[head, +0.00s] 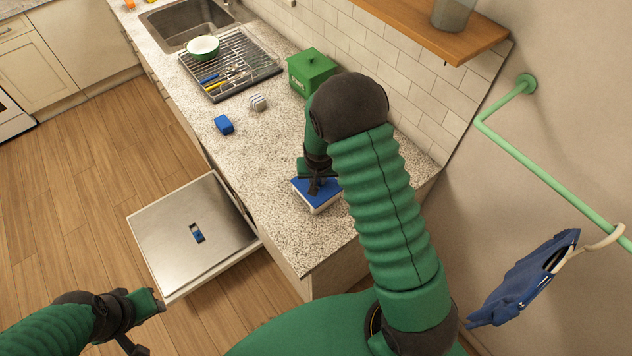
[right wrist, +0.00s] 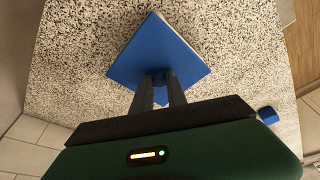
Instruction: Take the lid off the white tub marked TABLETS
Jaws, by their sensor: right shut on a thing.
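The white tub (head: 327,207) stands on the counter's near end with its blue lid (head: 305,187) over it. The lid is a square with a small blue knob, and it fills the middle of the right wrist view (right wrist: 158,45). My right gripper (head: 316,190) is above the lid, with its fingers shut on the knob (right wrist: 160,78). The lid looks seated on the tub; I cannot tell whether there is a gap. The tub's marking is not readable. My left gripper (head: 148,322) is low at the left, away from the counter; its finger opening is unclear.
A green canister (head: 312,72), a blue block (head: 224,125), a small grey-white item (head: 258,102) and a dish rack (head: 230,65) are on the speckled counter (head: 280,140). A metal-topped drawer (head: 165,240) is pulled out below. A wooden shelf (head: 420,25) hangs above.

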